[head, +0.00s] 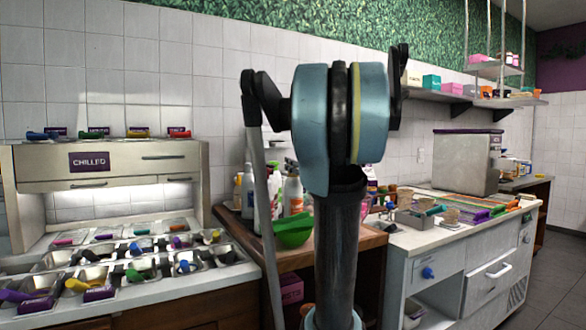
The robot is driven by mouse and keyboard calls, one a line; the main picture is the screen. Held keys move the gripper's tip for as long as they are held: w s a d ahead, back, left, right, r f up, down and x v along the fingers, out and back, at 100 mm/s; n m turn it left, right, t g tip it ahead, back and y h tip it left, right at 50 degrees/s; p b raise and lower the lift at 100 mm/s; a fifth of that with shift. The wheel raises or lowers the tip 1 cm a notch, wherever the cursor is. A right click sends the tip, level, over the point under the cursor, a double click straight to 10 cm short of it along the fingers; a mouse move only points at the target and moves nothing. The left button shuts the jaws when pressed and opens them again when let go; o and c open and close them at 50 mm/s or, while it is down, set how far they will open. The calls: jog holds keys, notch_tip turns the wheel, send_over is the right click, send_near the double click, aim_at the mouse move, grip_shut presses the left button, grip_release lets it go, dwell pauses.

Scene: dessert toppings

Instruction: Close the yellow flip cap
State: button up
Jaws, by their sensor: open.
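I cannot pick out a yellow flip cap for sure. A group of bottles (292,191) stands on the wooden counter behind the green bowl (293,232). They are small in the view, and my raised arm covers part of that counter. A small yellow-orange spot (392,189) shows just right of my arm, but I cannot tell what it belongs to. My gripper is not visible; only arm links fill the middle of the view.
A chilled topping station (106,167) with several trays and scoops stands at left. The wooden counter (352,252) is crowded. At right, a white counter (405,238) holds a steel box (464,161) and coloured items. A shelf (515,101) hangs above. Open floor (560,285) lies at far right.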

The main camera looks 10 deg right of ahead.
jog(key=v, duration=1.1)
jog(key=shift+s+f, duration=0.15)
jog(key=shift+s, duration=0.2)
jog(key=shift+d, duration=0.15)
jog(key=shift+c, duration=0.2)
